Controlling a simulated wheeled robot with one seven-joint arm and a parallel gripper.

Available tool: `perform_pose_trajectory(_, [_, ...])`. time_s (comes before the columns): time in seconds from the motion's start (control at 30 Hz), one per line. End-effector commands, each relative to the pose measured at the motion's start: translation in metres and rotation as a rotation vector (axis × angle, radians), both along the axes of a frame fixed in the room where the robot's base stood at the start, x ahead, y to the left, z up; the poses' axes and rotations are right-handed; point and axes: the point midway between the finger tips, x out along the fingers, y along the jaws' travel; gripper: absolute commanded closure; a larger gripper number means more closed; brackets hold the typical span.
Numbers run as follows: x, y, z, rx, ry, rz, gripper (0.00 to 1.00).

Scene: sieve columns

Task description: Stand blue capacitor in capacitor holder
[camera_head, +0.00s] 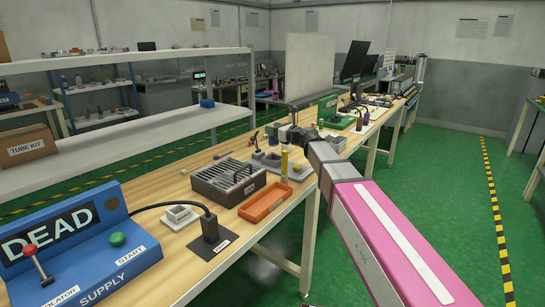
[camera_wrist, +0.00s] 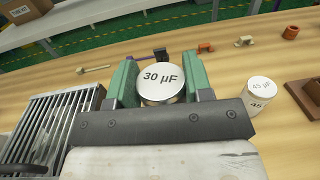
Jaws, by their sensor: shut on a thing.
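My gripper (camera_wrist: 160,92) has green fingers shut on a round capacitor (camera_wrist: 161,77). Its pale top reads "30 µF" and faces the wrist camera. Its side is mostly hidden, so I cannot tell whether it is blue. In the head view my gripper (camera_head: 287,133) is small and partly hidden, above the far part of the workbench. A white capacitor marked "45" (camera_wrist: 259,92) stands on the bench to the right of my fingers, apart from them. I cannot tell which thing is the capacitor holder.
A slatted metal box (camera_head: 226,183) stands left of my gripper. Near it are an orange tray (camera_head: 265,204), a yellow cylinder (camera_head: 284,162), a small white tray (camera_head: 180,217) and a dark plug block (camera_head: 210,232). A blue "DEAD" supply (camera_head: 75,245) fills the near bench end.

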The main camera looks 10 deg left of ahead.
Motion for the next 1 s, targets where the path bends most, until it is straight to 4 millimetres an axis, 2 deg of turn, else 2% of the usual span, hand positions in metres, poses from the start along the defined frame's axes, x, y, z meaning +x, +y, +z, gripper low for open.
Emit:
perform_pose_trajectory(0.1, [0.000,-0.001,-0.023,-0.001,0.003,0.000,0.80])
perform_pose_trajectory(0.2, [0.000,-0.001,-0.036,0.000,0.001,0.000,0.80])
perform_pose_trajectory(0.47, [0.000,-0.001,-0.053,0.000,-0.001,0.000,0.80])
perform_pose_trajectory(0.7, [0.000,-0.001,-0.081,0.000,0.001,0.000,0.80])
perform_pose_trajectory(1.0, [0.000,-0.001,-0.085,0.000,-0.001,0.000,0.80])
